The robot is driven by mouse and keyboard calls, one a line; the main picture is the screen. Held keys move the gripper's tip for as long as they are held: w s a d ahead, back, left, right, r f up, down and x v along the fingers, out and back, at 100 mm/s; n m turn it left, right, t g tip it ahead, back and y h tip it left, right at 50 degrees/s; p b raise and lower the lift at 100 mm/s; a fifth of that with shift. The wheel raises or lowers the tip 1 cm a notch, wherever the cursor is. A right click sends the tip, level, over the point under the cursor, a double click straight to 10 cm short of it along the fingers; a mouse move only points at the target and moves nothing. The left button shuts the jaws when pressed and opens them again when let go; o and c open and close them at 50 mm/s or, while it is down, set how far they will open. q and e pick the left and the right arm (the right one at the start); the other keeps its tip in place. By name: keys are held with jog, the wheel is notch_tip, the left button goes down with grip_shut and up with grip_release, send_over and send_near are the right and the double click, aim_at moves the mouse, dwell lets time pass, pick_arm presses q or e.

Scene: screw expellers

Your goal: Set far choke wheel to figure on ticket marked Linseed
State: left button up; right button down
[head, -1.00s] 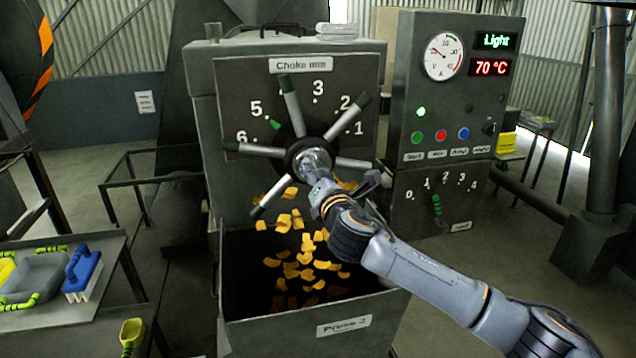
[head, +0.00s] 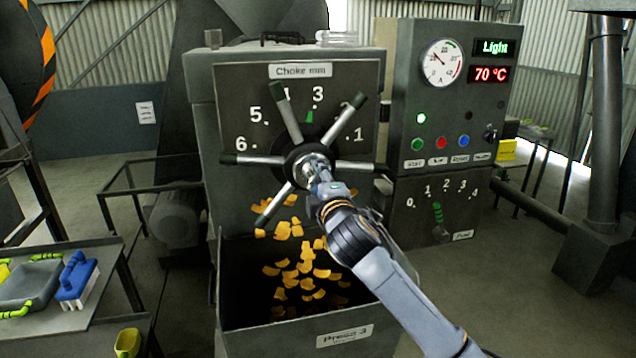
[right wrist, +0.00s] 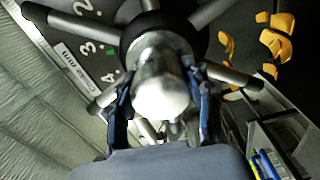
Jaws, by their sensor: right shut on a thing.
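The choke wheel (head: 293,158) is a dark hub with several pale, dark-tipped spokes, in front of a panel labelled "Choke mm" (head: 350,82). The panel's figures run from 6 at left to 1 at right; a spoke covers the 4. The green pointer (head: 310,116) stands just below the 3. My right gripper (head: 312,172) is shut on the wheel's centre. In the right wrist view its fingers (right wrist: 162,92) lie either side of the silver hub end (right wrist: 160,88). My left gripper is out of view. No ticket reading Linseed can be made out.
Yellow-orange pieces (head: 300,270) fall into an open bin labelled Press 3 (head: 345,335) below the wheel. A control box (head: 450,110) with gauge, buttons and lever stands at right. A side table (head: 95,310) at left holds a tray and blue brush. A small, unreadable paper (head: 145,112) hangs behind.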

jog(key=m, duration=0.6)
jog(key=shift+f+m, duration=0.1)
jog(key=shift+m, duration=0.3)
dwell(0.4)
jog(key=c, duration=0.5)
grip_release()
jog(key=shift+s, duration=0.1)
jog(key=v, duration=1.2)
jog(key=shift+f, duration=0.15)
